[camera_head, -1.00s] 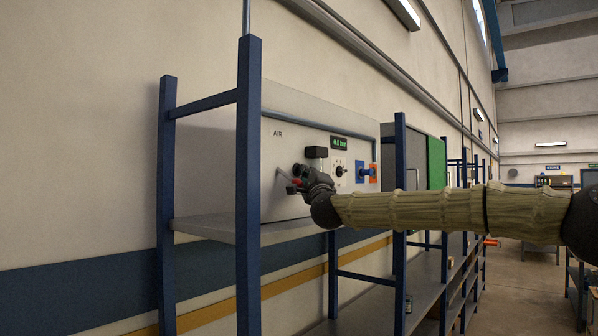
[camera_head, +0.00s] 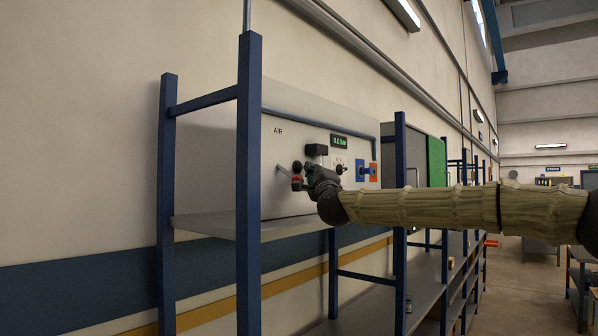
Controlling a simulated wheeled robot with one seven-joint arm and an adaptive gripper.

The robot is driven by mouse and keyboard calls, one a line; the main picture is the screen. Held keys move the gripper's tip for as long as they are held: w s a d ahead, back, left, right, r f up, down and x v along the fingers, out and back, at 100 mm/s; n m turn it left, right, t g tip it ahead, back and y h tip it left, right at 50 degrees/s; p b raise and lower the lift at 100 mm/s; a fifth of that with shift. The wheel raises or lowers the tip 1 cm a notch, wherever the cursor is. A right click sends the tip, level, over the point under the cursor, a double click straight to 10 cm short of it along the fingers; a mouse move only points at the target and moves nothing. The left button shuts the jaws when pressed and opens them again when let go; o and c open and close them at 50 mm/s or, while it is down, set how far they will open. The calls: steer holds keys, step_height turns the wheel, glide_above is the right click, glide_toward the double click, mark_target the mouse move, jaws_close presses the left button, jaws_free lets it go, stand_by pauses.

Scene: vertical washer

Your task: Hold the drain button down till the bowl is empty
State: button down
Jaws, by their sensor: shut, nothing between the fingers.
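The pale panel marked AIR (camera_head: 290,150) stands on a shelf against the wall. My gripper (camera_head: 308,178) is shut and empty at the panel's front, beside a small red part (camera_head: 296,180) and just below right of a round black knob (camera_head: 297,166). I cannot tell whether its fingertips touch the panel or any control. A green display (camera_head: 339,141) shows a small reading in bar, too blurred to read surely. No drain button or bowl can be picked out; my gripper and wrist hide part of the panel.
A black block (camera_head: 316,150) sits above my gripper. A blue rack post (camera_head: 249,170) stands to the left, and another post (camera_head: 399,190) stands behind my arm. The shelf board (camera_head: 240,229) runs below.

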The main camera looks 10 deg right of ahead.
stand_by(0.3)
steer(key=s+d+b, duration=0.1)
steer(key=s, duration=0.1)
steer(key=s+d+b, duration=0.1)
steer(key=s+d, duration=0.1)
steer(key=shift+d+b, duration=0.1)
steer(key=shift+b, duration=0.3)
stand_by(1.0)
